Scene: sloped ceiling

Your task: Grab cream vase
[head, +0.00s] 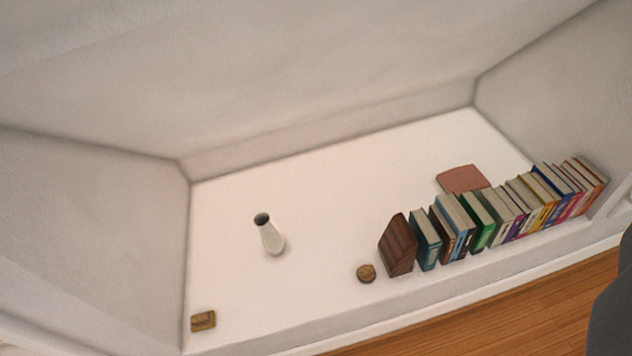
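The cream vase (271,238) stands on the white ledge (322,220) of the recess, left of the middle of the head view. It has a narrow neck and a dark open mouth. It appears upright, and nothing touches it. A dark grey shape shows at the right edge of the view; I cannot tell what it is. My gripper's fingers do not show in this view.
A brown wedge-shaped bookend (399,245) and a row of books (478,221) stand to the vase's right. A small round brown object (366,273), a small gold-brown box (203,321) and a reddish flat item (462,179) lie on the ledge. Wooden floor (500,315) is in front.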

